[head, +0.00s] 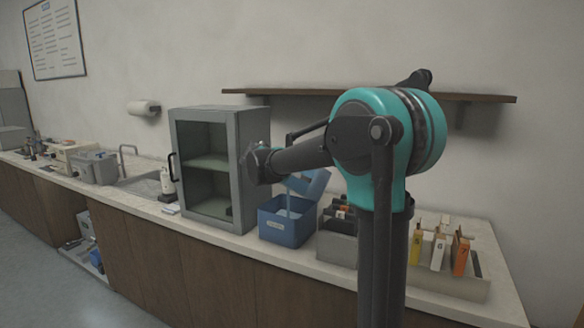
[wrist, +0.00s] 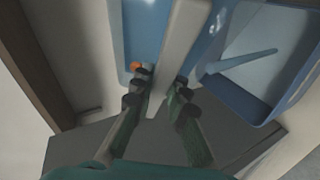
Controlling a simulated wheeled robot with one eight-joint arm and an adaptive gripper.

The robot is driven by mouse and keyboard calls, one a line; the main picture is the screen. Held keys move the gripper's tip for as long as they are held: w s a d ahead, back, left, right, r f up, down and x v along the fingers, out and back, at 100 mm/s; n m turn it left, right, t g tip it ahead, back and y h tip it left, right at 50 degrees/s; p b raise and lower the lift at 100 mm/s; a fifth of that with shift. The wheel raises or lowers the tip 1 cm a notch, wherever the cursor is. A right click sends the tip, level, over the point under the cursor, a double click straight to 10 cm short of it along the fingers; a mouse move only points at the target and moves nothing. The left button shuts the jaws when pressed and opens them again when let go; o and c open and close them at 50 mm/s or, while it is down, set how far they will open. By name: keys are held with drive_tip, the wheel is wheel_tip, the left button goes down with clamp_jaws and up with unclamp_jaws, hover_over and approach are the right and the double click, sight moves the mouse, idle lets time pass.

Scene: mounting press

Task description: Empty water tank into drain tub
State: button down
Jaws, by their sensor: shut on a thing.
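The water tank (head: 308,182) is translucent blue and hangs tilted over the drain tub (head: 285,229) in the head view. A thin pale stream (head: 290,203) runs from the tank down into the tub. The tub is an open blue box with a white label, standing on the counter. In the wrist view, my gripper (wrist: 164,92) is shut on the tank's pale grey handle (wrist: 182,45). The tank's blue body (wrist: 146,32) with an orange spot lies beyond the fingers, and the tub (wrist: 288,95) is at right. In the head view, my arm hides the fingers.
A grey cabinet with a glass front (head: 219,168) stands just left of the tub. Grey bins of bottles and cartons (head: 447,275) stand to the right. A wooden shelf (head: 470,97) runs along the wall above. A sink (head: 143,184) is further left.

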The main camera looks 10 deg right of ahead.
drive_tip(key=s+a+f+n+t+h, duration=0.2)
drive_tip(key=a+f+n+t+h, duration=0.1)
drive_tip(key=a+f+t+h, duration=0.1)
drive_tip(key=shift+a+f+n+t+h, duration=0.15)
drive_tip(key=shift+f+n+t+h, duration=0.2)
drive_tip(key=shift+f+t, duration=0.4)
drive_tip(key=shift+f, duration=0.15)
idle(0.7)
